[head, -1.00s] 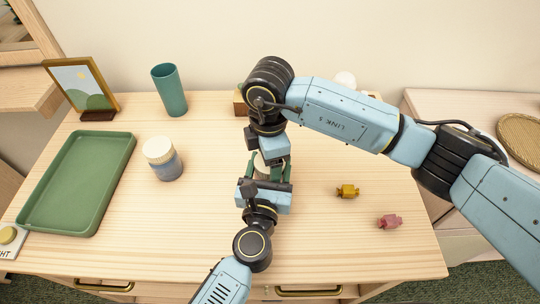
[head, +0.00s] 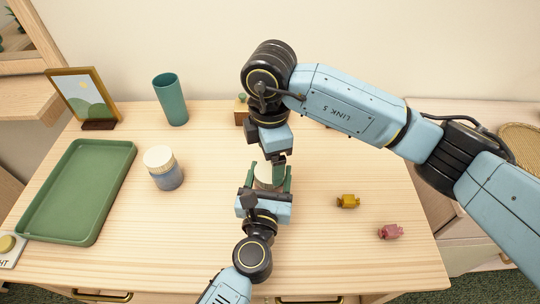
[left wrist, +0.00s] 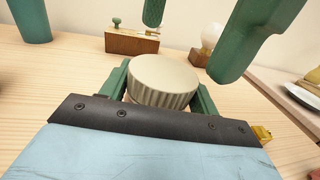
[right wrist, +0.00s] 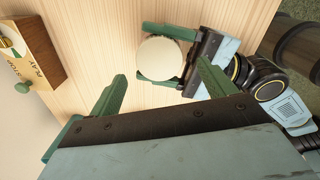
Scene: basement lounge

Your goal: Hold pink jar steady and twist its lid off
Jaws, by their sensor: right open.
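A cream lid with a ribbed rim (left wrist: 164,80) sits on the jar between my left gripper's green fingers; it also shows from above in the right wrist view (right wrist: 160,58). The jar's body is mostly hidden by the fingers and lid, so its pink colour is hard to make out. My left gripper (head: 271,172) is shut around the jar on the table, near the middle. My right gripper (right wrist: 161,70) is open and empty, its two fingers spread apart above and behind the lid, not touching it.
A blue jar with a cream lid (head: 165,168) stands left, beside a green tray (head: 62,236). A teal cup (head: 171,100), a picture frame (head: 84,98) and a wooden box (head: 241,110) stand at the back. Yellow (head: 348,201) and pink (head: 391,231) pieces lie right.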

